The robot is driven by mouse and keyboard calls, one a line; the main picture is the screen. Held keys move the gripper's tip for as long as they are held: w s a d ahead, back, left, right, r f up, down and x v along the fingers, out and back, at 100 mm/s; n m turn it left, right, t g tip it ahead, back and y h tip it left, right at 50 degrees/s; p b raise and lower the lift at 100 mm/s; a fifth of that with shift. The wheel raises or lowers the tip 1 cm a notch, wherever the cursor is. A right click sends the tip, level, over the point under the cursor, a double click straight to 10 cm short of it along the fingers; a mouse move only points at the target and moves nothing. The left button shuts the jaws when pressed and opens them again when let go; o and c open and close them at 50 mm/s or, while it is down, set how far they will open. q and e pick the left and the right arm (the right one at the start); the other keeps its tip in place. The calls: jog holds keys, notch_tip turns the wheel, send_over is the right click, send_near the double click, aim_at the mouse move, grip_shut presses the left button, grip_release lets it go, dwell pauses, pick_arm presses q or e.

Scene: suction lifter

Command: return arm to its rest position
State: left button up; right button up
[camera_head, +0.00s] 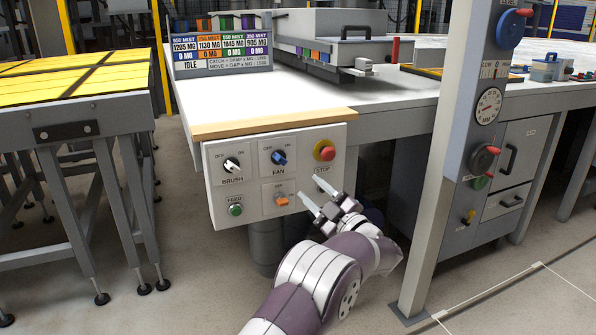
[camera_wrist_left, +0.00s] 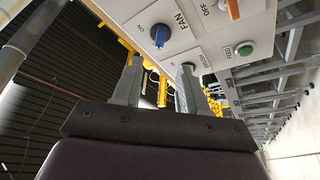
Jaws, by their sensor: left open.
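My left gripper (camera_head: 308,187) is open and empty. In the head view its two fingers point up and left, in front of the lower right part of the control panel (camera_head: 255,187), below the red stop button (camera_head: 324,150). The orange switch (camera_head: 282,200) is just left of the fingertips; the gap to the panel is hard to judge. In the left wrist view the two fingers (camera_wrist_left: 158,75) stand apart with nothing between them. The blue fan knob (camera_wrist_left: 160,36) and green feed button (camera_wrist_left: 245,50) show beyond them. My right gripper is not in view.
The white table (camera_head: 290,100) with a wooden front edge is above the panel. A grey post (camera_head: 440,160) with gauges and knobs stands right of my arm. A yellow-topped table (camera_head: 75,85) is at the left. The floor between is open.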

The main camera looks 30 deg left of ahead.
pick_arm(q)
jog(key=shift+v, duration=1.05)
